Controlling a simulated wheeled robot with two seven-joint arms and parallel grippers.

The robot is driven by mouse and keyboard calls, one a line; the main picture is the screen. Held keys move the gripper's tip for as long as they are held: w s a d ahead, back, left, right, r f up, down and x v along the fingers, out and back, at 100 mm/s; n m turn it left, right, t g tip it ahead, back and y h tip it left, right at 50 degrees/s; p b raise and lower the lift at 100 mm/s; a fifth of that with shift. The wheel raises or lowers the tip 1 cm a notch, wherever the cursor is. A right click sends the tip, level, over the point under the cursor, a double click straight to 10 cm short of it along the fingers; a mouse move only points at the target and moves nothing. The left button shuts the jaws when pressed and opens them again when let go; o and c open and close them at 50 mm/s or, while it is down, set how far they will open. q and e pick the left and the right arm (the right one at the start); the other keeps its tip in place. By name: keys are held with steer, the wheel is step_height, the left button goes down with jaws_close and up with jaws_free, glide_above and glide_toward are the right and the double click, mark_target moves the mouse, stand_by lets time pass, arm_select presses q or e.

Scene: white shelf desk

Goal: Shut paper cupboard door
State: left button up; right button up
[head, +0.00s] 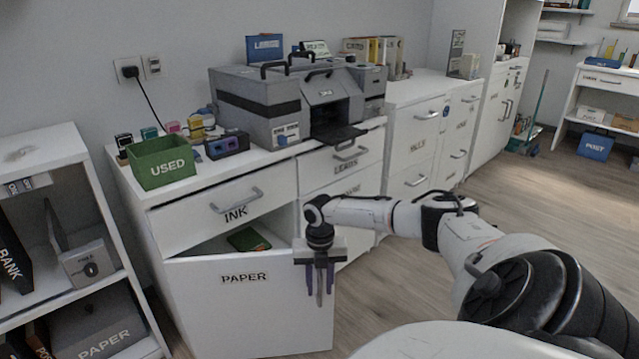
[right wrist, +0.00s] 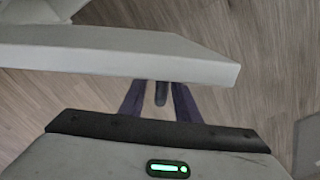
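The white cupboard door labelled PAPER (head: 215,305) stands open, swung outward below the INK drawer. A dark gap shows above it into the cupboard. My right gripper (head: 319,285) points down in front of the door near its right edge. Its purple fingers are apart, with a grey upright bar, seemingly the door's handle, between them. In the right wrist view the door's top edge (right wrist: 120,58) crosses the picture, and the fingers (right wrist: 160,100) sit either side of the dark handle (right wrist: 160,92) with gaps beside it. My left gripper is not in view.
A green object (head: 248,240) lies inside the cupboard. The INK drawer (head: 225,213) above is shut. A green USED bin (head: 162,163) and a grey printer (head: 262,103) stand on top. An open shelf (head: 75,185) is at the left. The floor (head: 400,295) right of the door is clear.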

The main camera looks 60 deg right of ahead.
mark_target(320, 272)
step_height(320, 272, up, 7)
steer(key=shift+f+p, duration=0.2)
steer(key=shift+p, duration=0.85)
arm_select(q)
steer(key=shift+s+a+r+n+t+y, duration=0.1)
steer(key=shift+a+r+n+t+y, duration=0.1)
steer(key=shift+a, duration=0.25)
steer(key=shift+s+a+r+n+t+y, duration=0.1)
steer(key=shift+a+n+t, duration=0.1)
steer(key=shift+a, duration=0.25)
arm_select(e)
steer(key=shift+r, duration=0.45)
